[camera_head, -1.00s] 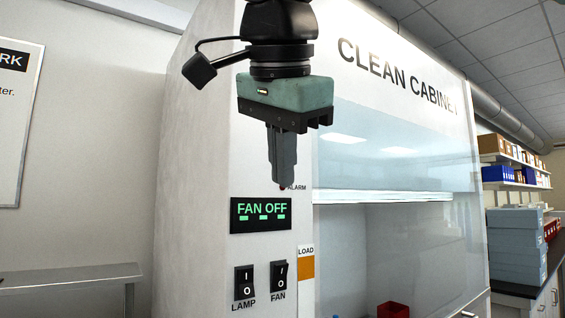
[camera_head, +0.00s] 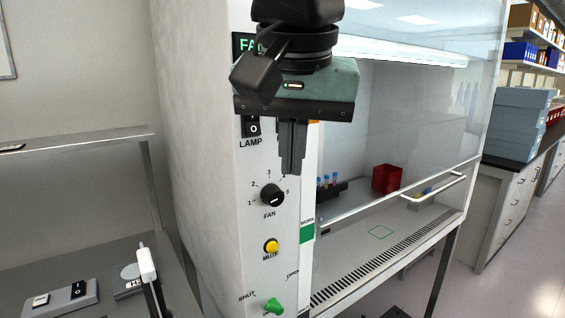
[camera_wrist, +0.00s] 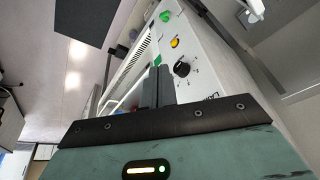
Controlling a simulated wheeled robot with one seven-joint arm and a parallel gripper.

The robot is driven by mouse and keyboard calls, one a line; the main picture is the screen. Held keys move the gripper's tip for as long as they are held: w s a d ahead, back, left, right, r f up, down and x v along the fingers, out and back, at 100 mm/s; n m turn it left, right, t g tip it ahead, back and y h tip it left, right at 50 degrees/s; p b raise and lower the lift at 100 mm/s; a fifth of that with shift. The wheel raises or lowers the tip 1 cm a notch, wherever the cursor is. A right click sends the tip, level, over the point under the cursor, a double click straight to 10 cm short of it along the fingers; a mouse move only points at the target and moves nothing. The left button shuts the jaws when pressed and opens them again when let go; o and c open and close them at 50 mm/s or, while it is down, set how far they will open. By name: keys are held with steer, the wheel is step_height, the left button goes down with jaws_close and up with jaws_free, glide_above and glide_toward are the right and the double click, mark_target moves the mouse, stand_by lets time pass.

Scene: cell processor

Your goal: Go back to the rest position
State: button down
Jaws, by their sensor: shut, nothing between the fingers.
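My gripper (camera_head: 292,172) hangs in front of the clean cabinet's white control panel (camera_head: 225,190), fingers pointing down. Its fingers are together with nothing between them. In the head view it overlaps the panel between the lamp switch (camera_head: 252,127) and the fan dial (camera_head: 272,195). In the wrist view the fingers (camera_wrist: 165,75) point along the panel, with the fan dial (camera_wrist: 181,68) to their right. I cannot tell the exact gap to the panel. The gripper body partly covers the fan display (camera_head: 243,44) and hides the fan switch.
Below the dial are a yellow mute button (camera_head: 271,246) and a green knob (camera_head: 274,306). The cabinet's glass sash has a white handle (camera_head: 435,190). Inside are a red bin (camera_head: 387,179) and a tube rack (camera_head: 335,190). A bench (camera_head: 60,255) with small devices stands left.

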steer(key=s+d+f+n+g, duration=0.1)
steer(key=s+d+f+n, duration=0.2)
steer(key=f, duration=0.5)
steer(key=s+d+f+n+g+b, duration=0.1)
steer(key=s+d+f+n, duration=0.2)
steer(key=f, duration=0.6)
steer(key=s+d+f+n+g, duration=0.2)
steer(key=s+d+f, duration=0.4)
steer(key=f, duration=0.3)
steer(key=shift+s+d+n, duration=0.4)
steer(key=shift+d+n, duration=0.15)
steer(key=shift+n, duration=0.05)
